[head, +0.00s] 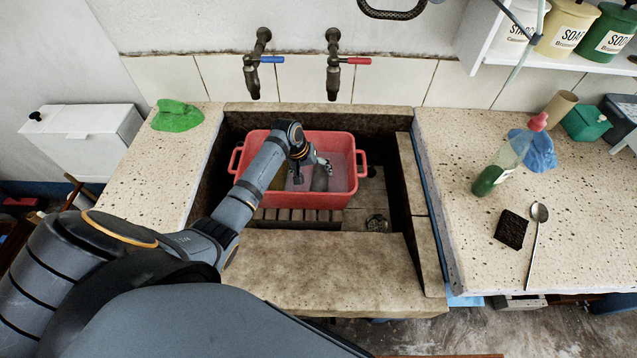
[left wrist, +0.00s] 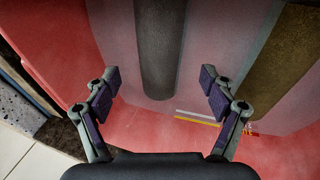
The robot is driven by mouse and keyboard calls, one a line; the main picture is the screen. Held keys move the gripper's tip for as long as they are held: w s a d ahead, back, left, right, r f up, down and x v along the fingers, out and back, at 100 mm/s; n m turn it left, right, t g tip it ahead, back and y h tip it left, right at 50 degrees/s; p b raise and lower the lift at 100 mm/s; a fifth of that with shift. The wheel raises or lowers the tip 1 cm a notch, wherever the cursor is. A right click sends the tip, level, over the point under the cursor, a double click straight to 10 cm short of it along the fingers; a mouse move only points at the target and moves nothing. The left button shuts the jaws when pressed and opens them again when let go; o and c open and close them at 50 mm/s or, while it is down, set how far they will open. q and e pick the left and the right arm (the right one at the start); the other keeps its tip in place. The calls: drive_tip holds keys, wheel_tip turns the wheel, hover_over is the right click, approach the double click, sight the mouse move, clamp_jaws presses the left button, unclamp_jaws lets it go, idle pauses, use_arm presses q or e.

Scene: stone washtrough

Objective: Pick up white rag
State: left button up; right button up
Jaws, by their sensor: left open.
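A red tub (head: 345,198) sits in the stone trough, with pale, see-through, pinkish water or film inside. My left gripper (head: 311,173) reaches down into the tub, open and empty. In the left wrist view, a dark grey rounded strip (left wrist: 158,50) lies between and beyond its fingers (left wrist: 160,80), apart from them. Pale bands (left wrist: 205,40) flank the strip; I cannot tell whether they are a white rag or the water. An olive-brown piece (left wrist: 282,60) lies to the right. No clearly white rag can be made out. My right gripper is out of view.
Two taps (head: 258,65) stand over the trough's back. A green cloth (head: 177,116) lies on the left counter. The right counter holds a green-filled bottle (head: 497,172), blue cloth (head: 540,152), black pad (head: 511,229) and spoon (head: 537,228). The trough's front ledge (head: 330,265) is bare.

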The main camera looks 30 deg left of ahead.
sight(317, 179)
use_arm(q)
drive_tip(key=x, duration=0.4)
drive_tip(key=shift+s+a+f, duration=0.1)
drive_tip(key=shift+c, duration=0.3)
drive_tip(key=c, duration=1.4)
